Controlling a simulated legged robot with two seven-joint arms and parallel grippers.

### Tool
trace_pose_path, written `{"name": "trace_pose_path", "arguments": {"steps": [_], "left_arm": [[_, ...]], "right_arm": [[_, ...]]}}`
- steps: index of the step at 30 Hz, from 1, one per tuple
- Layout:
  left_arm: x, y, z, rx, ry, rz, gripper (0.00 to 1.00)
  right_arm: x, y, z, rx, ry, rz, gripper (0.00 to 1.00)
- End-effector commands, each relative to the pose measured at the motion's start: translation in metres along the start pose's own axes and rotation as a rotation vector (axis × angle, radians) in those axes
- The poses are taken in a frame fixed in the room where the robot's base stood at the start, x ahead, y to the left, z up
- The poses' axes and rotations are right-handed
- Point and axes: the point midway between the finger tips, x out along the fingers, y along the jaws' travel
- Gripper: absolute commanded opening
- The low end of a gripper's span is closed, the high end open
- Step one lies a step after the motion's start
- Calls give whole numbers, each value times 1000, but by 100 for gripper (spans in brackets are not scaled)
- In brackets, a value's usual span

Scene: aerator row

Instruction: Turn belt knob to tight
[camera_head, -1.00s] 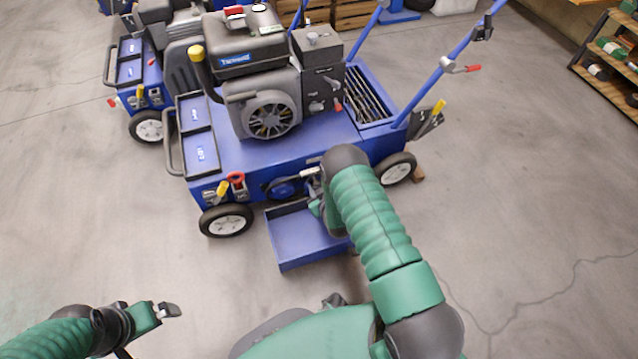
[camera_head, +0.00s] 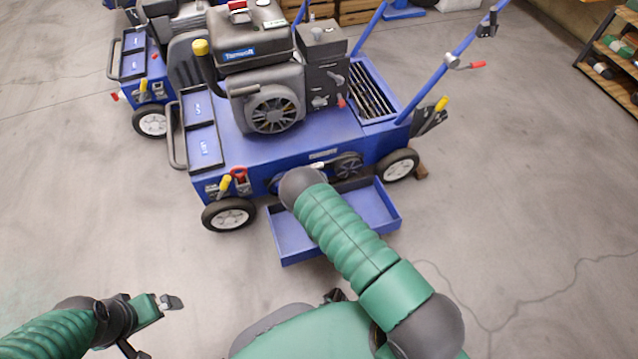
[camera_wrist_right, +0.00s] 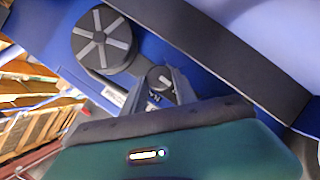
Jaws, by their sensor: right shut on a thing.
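The blue aerator (camera_head: 270,150) stands in front of me with its belt side towards me. The belt knob (camera_wrist_right: 160,76) is a small round grey knob beside a spoked pulley (camera_wrist_right: 103,40) in the right wrist view. My right gripper (camera_wrist_right: 163,84) is shut on the knob, one finger on each side. In the head view my right forearm hides the knob and that gripper. The pulley shows there (camera_head: 348,166) to the right of my arm. My left gripper (camera_head: 156,326) is open and empty, low at the left, far from the aerator.
A blue open tray (camera_head: 290,250) sticks out from the aerator's lower side, under my right arm. A red handle (camera_head: 239,174) and a yellow lever (camera_head: 225,184) sit at the front-left corner. A second aerator (camera_head: 150,92) stands behind left. The floor on the right is clear.

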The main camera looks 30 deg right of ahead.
Motion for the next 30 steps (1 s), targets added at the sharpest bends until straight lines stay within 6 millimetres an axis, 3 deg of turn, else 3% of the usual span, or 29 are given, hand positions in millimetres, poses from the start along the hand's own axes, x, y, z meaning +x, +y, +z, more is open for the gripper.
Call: {"name": "trace_pose_path", "arguments": {"steps": [8, 9, 14, 24, 26, 30], "left_arm": [[0, 0, 0, 0, 0, 0, 100], [0, 0, 0, 0, 0, 0, 100], [0, 0, 0, 0, 0, 0, 100], [-3, 0, -1, 0, 0, 0, 100], [-9, 0, -2, 0, 0, 0, 100], [-31, 0, -7, 0, 0, 0, 100]], "right_arm": [[-1, -3, 1, -3, -2, -7, 0], [-1, -3, 1, -3, -2, -7, 35], [-1, -2, 0, -2, -1, -5, 56], [-4, 0, -1, -1, 0, -3, 56], [-12, 1, -2, -2, 0, -4, 56], [-44, 4, -5, -4, -1, -6, 56]]}}
